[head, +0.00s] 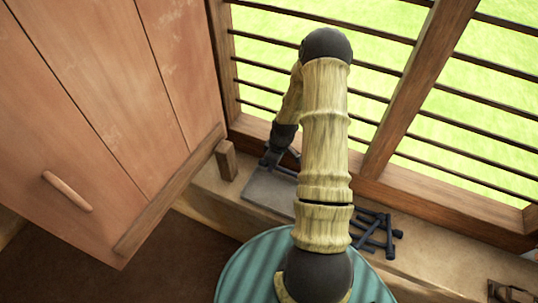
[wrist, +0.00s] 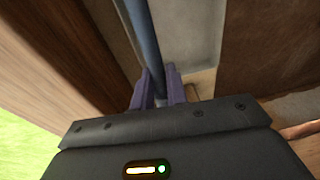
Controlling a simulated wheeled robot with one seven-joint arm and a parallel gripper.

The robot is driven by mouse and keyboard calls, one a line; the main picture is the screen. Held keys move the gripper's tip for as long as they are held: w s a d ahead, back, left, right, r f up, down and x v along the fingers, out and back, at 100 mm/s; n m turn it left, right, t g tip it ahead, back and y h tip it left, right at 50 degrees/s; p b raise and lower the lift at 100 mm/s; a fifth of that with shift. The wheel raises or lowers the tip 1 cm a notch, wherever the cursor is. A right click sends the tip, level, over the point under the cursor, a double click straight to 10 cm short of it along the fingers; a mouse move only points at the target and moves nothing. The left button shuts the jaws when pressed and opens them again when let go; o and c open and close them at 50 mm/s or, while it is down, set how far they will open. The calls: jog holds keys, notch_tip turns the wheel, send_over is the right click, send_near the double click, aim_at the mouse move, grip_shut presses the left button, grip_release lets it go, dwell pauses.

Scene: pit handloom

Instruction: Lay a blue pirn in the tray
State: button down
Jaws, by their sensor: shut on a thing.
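My gripper (head: 273,156) is at the window ledge, partly hidden behind my arm in the head view. In the wrist view, my gripper's fingers (wrist: 159,82) are shut on a blue pirn (wrist: 143,38), a slim dark blue rod running away past the fingertips. A flat grey shape, seemingly the tray (head: 262,189), lies on the ledge just below the gripper. Whether the held pirn touches it cannot be told. Several dark blue pirns (head: 377,238) lie in a loose crossed pile on the ledge, right of the tray and partly behind my arm.
A barred window with a wooden frame (head: 402,88) rises behind the ledge (head: 430,236). A large wooden panel with a peg handle (head: 67,191) stands at the left, and a small wooden block (head: 226,160) stands close left of the gripper. The ledge right of the pile has free room.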

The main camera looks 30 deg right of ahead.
aim_at(271, 182)
jog(key=shift+w+d, duration=0.1)
jog(key=shift+w, duration=0.1)
jog(key=shift+s+d, duration=0.1)
jog(key=shift+s, duration=0.25)
jog(key=shift+f, duration=0.1)
jog(key=shift+w+f+b, duration=0.1)
jog(key=shift+f+b, duration=3)
jog(key=shift+f, duration=1.05)
jog(key=c, duration=1.3)
grip_release()
jog(key=shift+r+p, duration=2.85)
jog(key=shift+r, duration=1.15)
jog(key=shift+r, duration=0.1)
